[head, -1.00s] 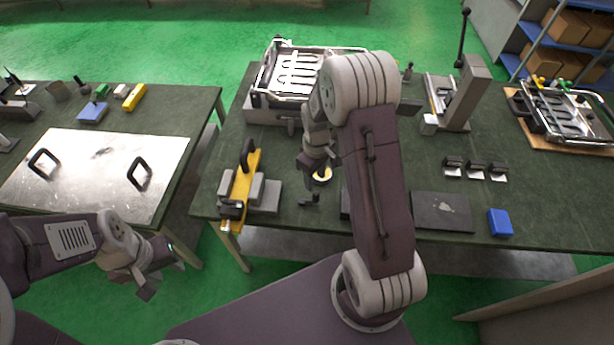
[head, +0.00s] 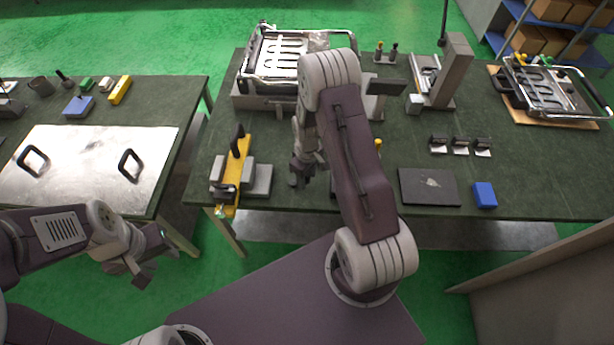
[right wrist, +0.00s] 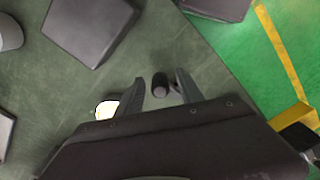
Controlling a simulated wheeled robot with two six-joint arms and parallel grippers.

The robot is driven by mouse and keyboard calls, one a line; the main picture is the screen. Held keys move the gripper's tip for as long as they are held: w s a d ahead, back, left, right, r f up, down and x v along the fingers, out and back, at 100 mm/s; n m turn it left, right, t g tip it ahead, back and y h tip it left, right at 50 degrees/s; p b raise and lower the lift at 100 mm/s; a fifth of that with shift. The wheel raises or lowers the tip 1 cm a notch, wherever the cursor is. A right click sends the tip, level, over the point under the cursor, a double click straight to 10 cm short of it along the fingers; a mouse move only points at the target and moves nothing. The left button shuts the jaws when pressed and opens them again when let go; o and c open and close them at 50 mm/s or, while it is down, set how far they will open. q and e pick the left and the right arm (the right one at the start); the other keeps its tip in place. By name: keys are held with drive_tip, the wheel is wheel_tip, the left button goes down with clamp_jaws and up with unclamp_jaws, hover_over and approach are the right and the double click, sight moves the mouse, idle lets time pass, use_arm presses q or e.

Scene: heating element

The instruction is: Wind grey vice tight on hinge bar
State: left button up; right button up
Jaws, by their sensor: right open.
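The grey vice (head: 259,180) stands near the front left of the right-hand bench, with grey blocks on both sides of a yellow bar (head: 241,165). I take this bar to be the hinge bar. My right gripper (head: 298,180) is low over the bench, right of the vice. In the right wrist view the right gripper (right wrist: 159,84) is open, with a dark upright knob (right wrist: 161,90) between its fingers. I cannot tell whether they touch it. The knob's link to the vice is hidden. My left gripper (head: 142,268) hangs apart over the floor; its finger opening is unclear.
A metal frame fixture (head: 290,70) stands behind my right arm. A black plate (head: 429,187) and a blue block (head: 484,195) lie right of it. The left bench carries a metal sheet (head: 85,165) with two black handles. A gap separates the benches.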

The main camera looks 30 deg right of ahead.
clamp_jaws()
drive_tip(key=shift+m, duration=0.3)
drive_tip(key=m, duration=0.1)
drive_tip(key=s+a+m, duration=0.1)
drive_tip(key=m, duration=0.2)
drive_tip(key=shift+s+a+r+m, duration=0.1)
drive_tip(key=shift+s+a+m, duration=0.05)
drive_tip(key=shift+a+m, duration=0.15)
drive_tip(key=m, duration=0.1)
drive_tip(key=a+m, duration=0.1)
drive_tip(key=m, duration=0.1)
drive_tip(key=a+m, duration=0.1)
drive_tip(key=m, duration=0.1)
drive_tip(key=shift+s+p, duration=0.35)
drive_tip(key=m, duration=0.1)
drive_tip(key=a+m, duration=0.1)
drive_tip(key=m, duration=0.2)
drive_tip(key=a+m, duration=0.1)
drive_tip(key=m, duration=0.1)
drive_tip(key=shift+w+a+m, duration=0.25)
drive_tip(key=shift+w+m, duration=0.05)
drive_tip(key=shift+m, duration=0.1)
drive_tip(key=m, duration=0.1)
drive_tip(key=a+m, duration=0.1)
drive_tip(key=m, duration=0.1)
drive_tip(key=shift+w, duration=0.4)
drive_tip(key=shift+w+a+m, duration=0.25)
drive_tip(key=shift+w+m, duration=0.05)
drive_tip(key=shift+m, duration=0.8)
